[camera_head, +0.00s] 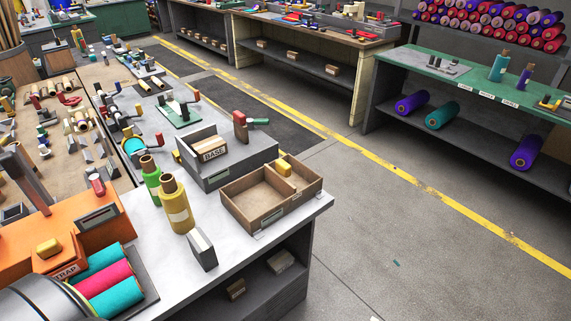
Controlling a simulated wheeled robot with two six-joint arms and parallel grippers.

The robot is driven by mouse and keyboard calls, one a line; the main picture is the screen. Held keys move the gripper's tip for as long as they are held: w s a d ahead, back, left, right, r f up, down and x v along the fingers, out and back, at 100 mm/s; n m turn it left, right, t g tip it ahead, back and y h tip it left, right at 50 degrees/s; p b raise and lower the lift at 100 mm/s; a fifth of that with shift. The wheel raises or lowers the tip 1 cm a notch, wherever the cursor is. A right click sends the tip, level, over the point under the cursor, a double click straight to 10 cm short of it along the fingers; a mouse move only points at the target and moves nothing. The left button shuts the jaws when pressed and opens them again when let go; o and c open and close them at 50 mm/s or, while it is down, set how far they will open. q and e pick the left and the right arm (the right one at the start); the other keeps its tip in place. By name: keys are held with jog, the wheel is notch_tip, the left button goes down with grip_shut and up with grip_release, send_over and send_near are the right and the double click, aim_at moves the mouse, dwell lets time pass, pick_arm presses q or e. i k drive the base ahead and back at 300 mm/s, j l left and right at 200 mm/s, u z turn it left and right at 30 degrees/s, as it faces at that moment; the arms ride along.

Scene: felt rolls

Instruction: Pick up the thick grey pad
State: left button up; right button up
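A thick grey block (202,250), which looks like the grey pad, stands upright on the light grey bench top (145,225). It has a dark grey broad face and a paler edge. It is in front of the yellow roll and to the left of the open wooden tray, apart from the tray. Neither of my grippers shows in the head view, and nothing is holding the block.
The yellow roll (175,205) and green roll (151,178) stand close behind the block. The open wooden tray (240,213) is to its right. An orange bin (40,240) and teal and pink rolls (112,280) lie to its left.

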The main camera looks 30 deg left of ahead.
aim_at(203, 251)
jog(key=u, duration=1.6)
